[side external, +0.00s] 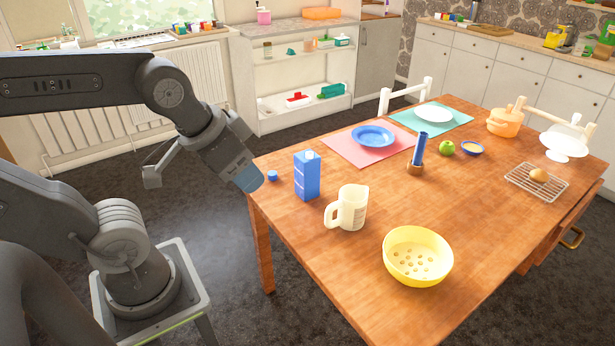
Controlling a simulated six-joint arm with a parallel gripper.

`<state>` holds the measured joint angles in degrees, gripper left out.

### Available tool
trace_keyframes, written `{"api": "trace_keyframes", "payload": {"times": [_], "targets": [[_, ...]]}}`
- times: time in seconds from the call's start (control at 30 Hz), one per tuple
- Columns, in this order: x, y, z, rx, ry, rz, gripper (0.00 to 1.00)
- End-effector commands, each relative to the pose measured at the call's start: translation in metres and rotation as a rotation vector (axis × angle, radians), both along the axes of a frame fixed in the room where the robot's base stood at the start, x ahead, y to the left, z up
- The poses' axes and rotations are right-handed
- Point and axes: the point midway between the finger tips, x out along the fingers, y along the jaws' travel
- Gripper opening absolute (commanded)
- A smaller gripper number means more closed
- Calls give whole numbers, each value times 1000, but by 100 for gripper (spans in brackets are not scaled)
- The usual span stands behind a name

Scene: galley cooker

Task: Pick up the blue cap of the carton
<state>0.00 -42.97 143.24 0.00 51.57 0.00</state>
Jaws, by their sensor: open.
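The blue cap (272,176) is a small blue piece lying on the table near its left corner. It is just left of the blue carton (307,178), which stands upright, and apart from it. My gripper (249,181) is at the end of the arm, left of the cap, by the table's left edge. It is open, and I see nothing held in it. The gap between its fingers is hard to make out from this side.
The wooden table (460,225) also holds a cream jug (348,208) right of the carton, a yellow colander (417,257) in front, and a blue plate (373,136) on a pink mat behind. A dark blue cylinder (420,148) stands mid-table.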

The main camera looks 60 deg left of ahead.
Motion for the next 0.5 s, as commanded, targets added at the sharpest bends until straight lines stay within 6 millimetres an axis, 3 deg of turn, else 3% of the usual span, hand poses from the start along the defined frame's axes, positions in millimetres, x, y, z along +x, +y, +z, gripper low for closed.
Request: {"api": "trace_keyframes", "payload": {"times": [0.2, 0.5], "targets": [[0, 0, 0, 0, 0, 0, 65], [8, 4, 4, -8, 9, 33, 65]]}}
